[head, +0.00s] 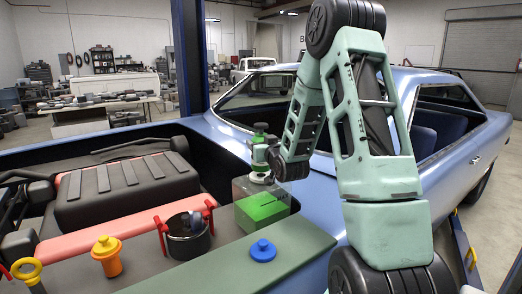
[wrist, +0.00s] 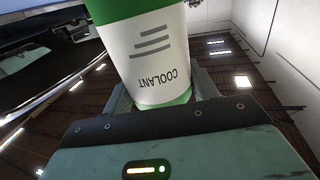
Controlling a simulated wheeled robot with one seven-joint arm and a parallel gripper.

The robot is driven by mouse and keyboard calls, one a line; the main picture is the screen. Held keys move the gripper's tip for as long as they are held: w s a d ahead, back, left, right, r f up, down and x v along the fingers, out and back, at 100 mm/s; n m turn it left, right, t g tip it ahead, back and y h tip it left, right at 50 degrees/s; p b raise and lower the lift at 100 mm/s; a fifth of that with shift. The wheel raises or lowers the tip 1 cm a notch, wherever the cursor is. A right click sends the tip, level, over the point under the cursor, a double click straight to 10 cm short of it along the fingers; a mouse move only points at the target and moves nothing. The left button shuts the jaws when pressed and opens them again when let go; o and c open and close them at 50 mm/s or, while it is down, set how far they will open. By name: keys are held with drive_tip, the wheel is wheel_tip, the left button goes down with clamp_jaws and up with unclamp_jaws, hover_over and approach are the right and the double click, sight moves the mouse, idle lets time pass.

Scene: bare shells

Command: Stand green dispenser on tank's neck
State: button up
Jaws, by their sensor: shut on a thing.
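The green dispenser (wrist: 150,55) is a white bottle with green ends and the label COOLANT, upside down in the wrist view. In the head view my gripper (head: 265,152) is shut on the dispenser (head: 259,128) and holds it about upright, partly hiding it. The tank (head: 262,208) is a see-through box with green in its lower part, straight below. Its pale neck (head: 261,178) shows just under the dispenser. I cannot tell whether dispenser and neck touch. The wrist view does not show the neck.
A blue cap (head: 263,250) lies on the green-grey ledge (head: 235,262) in front of the tank. To the left are a dark pot with red handles (head: 188,238), an orange plug (head: 106,257) and a black engine cover (head: 125,190). The blue car body (head: 225,130) lies behind.

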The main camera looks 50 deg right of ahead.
drive_tip(key=shift+f, duration=1.05)
drive_tip(key=o, duration=1.3)
drive_tip(key=shift+f, duration=0.1)
drive_tip(key=shift+s, duration=0.1)
drive_tip(key=b+v, duration=1.2)
drive_tip(key=b, duration=0.5)
drive_tip(key=shift+b, duration=0.4)
